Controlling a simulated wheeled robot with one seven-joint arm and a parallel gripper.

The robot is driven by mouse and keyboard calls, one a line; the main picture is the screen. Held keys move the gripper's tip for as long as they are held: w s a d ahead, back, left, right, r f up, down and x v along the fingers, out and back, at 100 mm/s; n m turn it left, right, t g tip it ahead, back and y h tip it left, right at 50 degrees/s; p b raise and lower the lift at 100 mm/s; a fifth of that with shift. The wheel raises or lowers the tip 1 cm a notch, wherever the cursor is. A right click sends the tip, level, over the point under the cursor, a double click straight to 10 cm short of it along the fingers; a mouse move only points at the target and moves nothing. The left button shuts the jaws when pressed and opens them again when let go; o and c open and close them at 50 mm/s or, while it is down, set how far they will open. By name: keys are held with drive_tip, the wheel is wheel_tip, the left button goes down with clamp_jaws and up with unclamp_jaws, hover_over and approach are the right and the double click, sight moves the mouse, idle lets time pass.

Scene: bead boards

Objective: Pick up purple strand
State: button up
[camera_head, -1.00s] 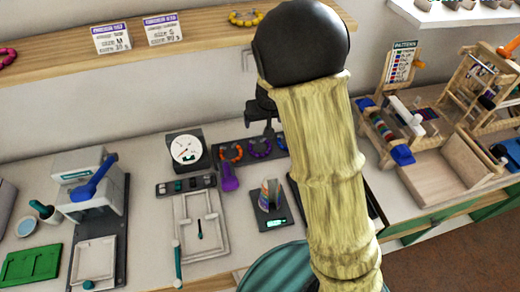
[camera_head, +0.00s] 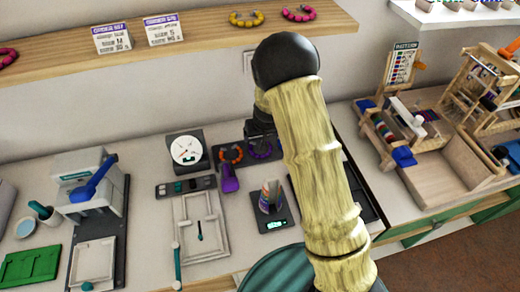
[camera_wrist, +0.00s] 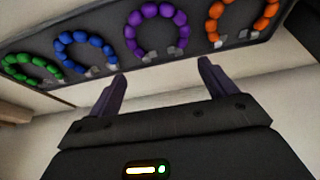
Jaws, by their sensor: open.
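The purple strand (camera_wrist: 156,30) is a curved row of beads on a dark board (camera_wrist: 115,58) in the wrist view. My gripper (camera_wrist: 155,82) is open and empty. In the wrist view its two fingers point toward the board, one on each side of the purple strand's lower ends, and I see no contact. In the head view my gripper is mostly hidden behind my arm.
An orange strand (camera_wrist: 238,15) and a blue strand (camera_wrist: 85,52) flank the purple one, with a green strand (camera_wrist: 30,68) farther left. In the head view a dial scale (camera_head: 187,150) stands left of the board. A wooden shelf (camera_head: 200,35) runs above.

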sight(258, 142)
drive_tip(key=shift+p+x, duration=0.35)
drive_tip(key=shift+x, duration=2.25)
drive_tip(key=shift+w+a, duration=0.15)
drive_tip(key=shift+a, duration=0.05)
drive_tip(key=shift+c, duration=0.2)
drive_tip(key=shift+r, duration=0.1)
drive_tip(key=c, duration=1)
